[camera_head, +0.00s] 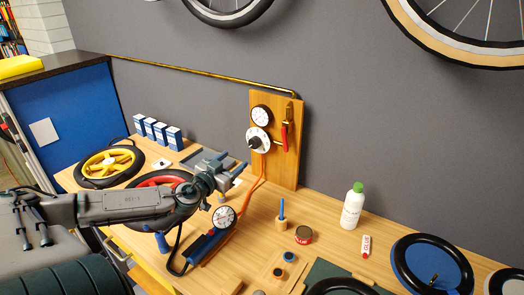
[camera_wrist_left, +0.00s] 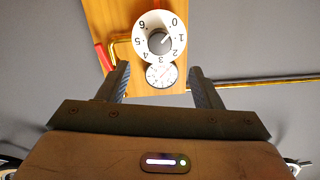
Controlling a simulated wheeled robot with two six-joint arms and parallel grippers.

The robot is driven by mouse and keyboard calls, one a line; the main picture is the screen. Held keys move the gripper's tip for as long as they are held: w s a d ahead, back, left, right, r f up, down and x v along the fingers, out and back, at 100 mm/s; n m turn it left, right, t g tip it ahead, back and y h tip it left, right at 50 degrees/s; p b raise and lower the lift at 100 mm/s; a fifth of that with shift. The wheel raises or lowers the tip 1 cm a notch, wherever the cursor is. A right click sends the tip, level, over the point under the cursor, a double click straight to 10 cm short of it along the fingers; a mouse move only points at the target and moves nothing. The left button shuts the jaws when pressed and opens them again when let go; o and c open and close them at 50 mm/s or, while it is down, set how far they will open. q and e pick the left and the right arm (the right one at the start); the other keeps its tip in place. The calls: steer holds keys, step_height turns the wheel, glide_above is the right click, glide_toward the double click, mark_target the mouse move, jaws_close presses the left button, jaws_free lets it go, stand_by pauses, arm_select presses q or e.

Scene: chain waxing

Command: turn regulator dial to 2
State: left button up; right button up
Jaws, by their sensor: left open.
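The regulator dial is a white numbered disc (camera_head: 258,140) with a dark knob in its middle, mounted on a wooden wall board (camera_head: 289,170). In the left wrist view the dial (camera_wrist_left: 140,22) appears upside down, and the light mark on its knob (camera_wrist_left: 158,43) points roughly towards 0 or 1. A round gauge (camera_head: 261,115) sits above the dial in the head view; it also shows in the left wrist view (camera_wrist_left: 161,74). My left gripper (camera_head: 229,168) is open and empty, apart from the dial and facing the board. My right gripper is not in view.
A floor pump with a gauge (camera_head: 224,217), tyres and small boxes (camera_head: 157,131) are on the workbench (camera_head: 330,235). A white bottle (camera_head: 352,208) stands at right.

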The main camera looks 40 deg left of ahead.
mark_target(253, 144)
arm_select(q)
steer(key=w+p, duration=0.1)
steer(key=w, duration=0.2)
steer(key=w+a+p, duration=0.1)
steer(key=w+p, duration=0.1)
steer(key=w, duration=0.1)
steer(key=w+p, duration=0.1)
steer(key=w, duration=0.2)
steer(key=shift+w+a+r+p, duration=0.2)
steer(key=shift+w+r+p, duration=0.1)
steer(key=shift+w+p, duration=0.1)
steer(key=shift+w+f+p, duration=0.15)
steer(key=shift+w+p, duration=0.25)
steer(key=shift+p, duration=0.05)
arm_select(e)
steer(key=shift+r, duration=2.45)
arm_select(q)
steer(key=c, duration=1)
